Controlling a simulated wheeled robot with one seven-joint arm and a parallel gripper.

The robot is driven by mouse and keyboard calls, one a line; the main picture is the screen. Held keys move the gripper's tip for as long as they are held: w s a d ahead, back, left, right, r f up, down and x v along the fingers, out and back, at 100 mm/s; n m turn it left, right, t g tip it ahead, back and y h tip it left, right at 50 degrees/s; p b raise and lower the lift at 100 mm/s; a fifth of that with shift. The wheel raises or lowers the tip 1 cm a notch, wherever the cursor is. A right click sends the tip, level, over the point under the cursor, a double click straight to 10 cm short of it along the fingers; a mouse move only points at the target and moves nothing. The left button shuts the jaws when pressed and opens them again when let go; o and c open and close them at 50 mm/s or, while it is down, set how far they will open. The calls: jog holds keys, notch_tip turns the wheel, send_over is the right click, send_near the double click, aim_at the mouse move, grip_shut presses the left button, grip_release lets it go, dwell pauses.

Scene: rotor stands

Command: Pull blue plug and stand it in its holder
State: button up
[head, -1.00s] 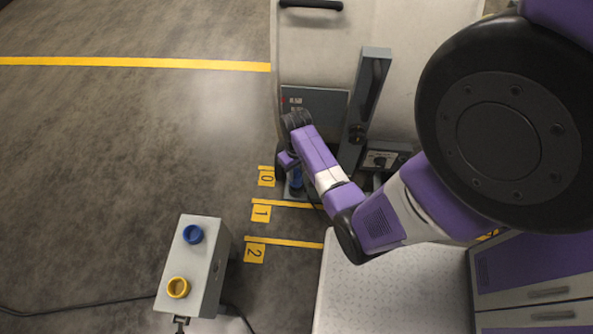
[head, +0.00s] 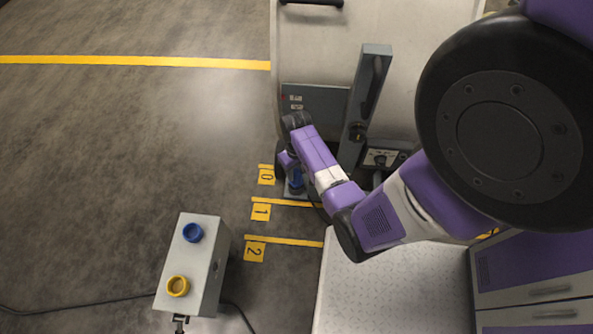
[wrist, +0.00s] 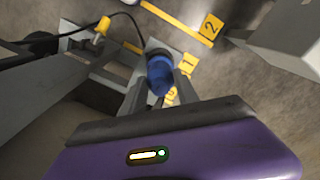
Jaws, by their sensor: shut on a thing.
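The blue plug (wrist: 160,73) is upright-looking between my gripper's fingers in the wrist view, over a pale plate at the foot of the machine. In the head view a small part of the blue plug (head: 296,184) shows beside my wrist. My gripper (wrist: 159,92) is shut on it, one finger on each side. Whether the plug's lower end is still seated in its socket is hidden. The holder is a grey box (head: 207,268) at the lower left, with a blue ring (head: 193,232) and a yellow ring (head: 178,286) on top. The blue ring looks empty.
A yellow-handled piece (wrist: 102,29) with a black cable is near the plug. A grey upright lever-like panel (head: 369,95) stands right of my forearm. Yellow floor marks 0, 1 and 2 (head: 254,252) lie between machine and holder. Open floor spreads left; a black cable crosses it.

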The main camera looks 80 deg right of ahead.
jog(key=shift+f+b, duration=0.85)
jog(key=shift+f, duration=0.4)
jog(key=shift+p, duration=0.3)
dwell(0.4)
jog(key=o, duration=1.3)
jog(key=shift+o, duration=0.2)
jog(key=shift+r+p, duration=1)
jog(key=shift+r, duration=2.9)
